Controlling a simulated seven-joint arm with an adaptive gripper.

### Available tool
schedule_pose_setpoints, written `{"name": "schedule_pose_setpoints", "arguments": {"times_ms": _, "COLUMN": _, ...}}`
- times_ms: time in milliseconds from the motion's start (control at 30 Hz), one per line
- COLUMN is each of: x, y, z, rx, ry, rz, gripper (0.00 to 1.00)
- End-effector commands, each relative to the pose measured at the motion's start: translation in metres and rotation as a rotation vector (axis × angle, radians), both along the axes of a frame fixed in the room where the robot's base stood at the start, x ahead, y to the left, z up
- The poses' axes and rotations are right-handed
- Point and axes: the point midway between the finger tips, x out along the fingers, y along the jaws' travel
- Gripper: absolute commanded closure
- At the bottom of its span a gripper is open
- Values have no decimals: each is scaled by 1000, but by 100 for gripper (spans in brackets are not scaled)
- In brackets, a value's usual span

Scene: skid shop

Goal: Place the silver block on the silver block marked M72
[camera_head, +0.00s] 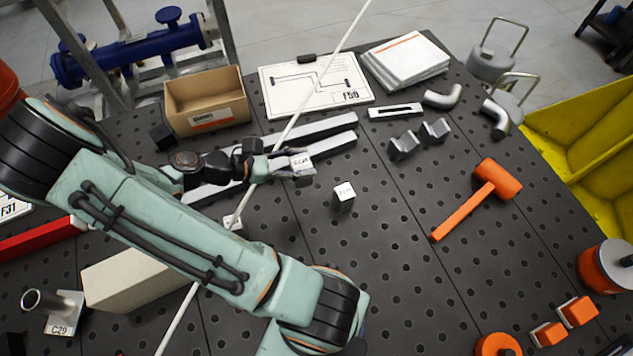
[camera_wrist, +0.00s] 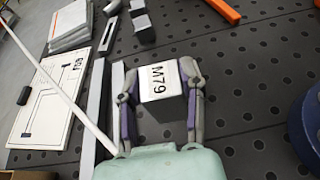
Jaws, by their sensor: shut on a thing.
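My gripper (camera_head: 287,165) is shut on a silver block (camera_head: 301,164) and holds it above the dark perforated table. In the wrist view my gripper (camera_wrist: 160,82) has one finger on each side of this block (camera_wrist: 160,105), whose white top label reads like M79. A second silver block (camera_head: 344,197) with a white top label stands alone on the table, to the right of and nearer than the held block in the head view. Its label is too small to read surely. I cannot make it out in the wrist view, where the held block may hide it.
Long steel bars (camera_head: 318,131) lie behind my gripper. An orange mallet (camera_head: 478,198) lies to the right. An open cardboard box (camera_head: 206,103), a white board (camera_head: 316,87) and grey V-shaped blocks (camera_head: 404,146) stand further back. The table around the second block is clear.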

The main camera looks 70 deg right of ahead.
Motion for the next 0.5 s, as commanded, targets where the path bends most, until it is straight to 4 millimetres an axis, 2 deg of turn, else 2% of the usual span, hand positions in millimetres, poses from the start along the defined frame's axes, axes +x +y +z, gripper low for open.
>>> {"name": "schedule_pose_setpoints", "arguments": {"times_ms": 100, "x": -35, "y": -18, "z": 20, "rx": -3, "ry": -4, "rz": -156, "gripper": 100}}
{"name": "schedule_pose_setpoints", "arguments": {"times_ms": 267, "x": -72, "y": -31, "z": 32, "rx": -2, "ry": 0, "rz": -318, "gripper": 100}}
{"name": "schedule_pose_setpoints", "arguments": {"times_ms": 367, "x": -82, "y": -34, "z": 22, "rx": 0, "ry": 6, "rz": -357, "gripper": 100}}
{"name": "schedule_pose_setpoints", "arguments": {"times_ms": 500, "x": -83, "y": -34, "z": -2, "rx": 0, "ry": 7, "rz": -362, "gripper": 100}}
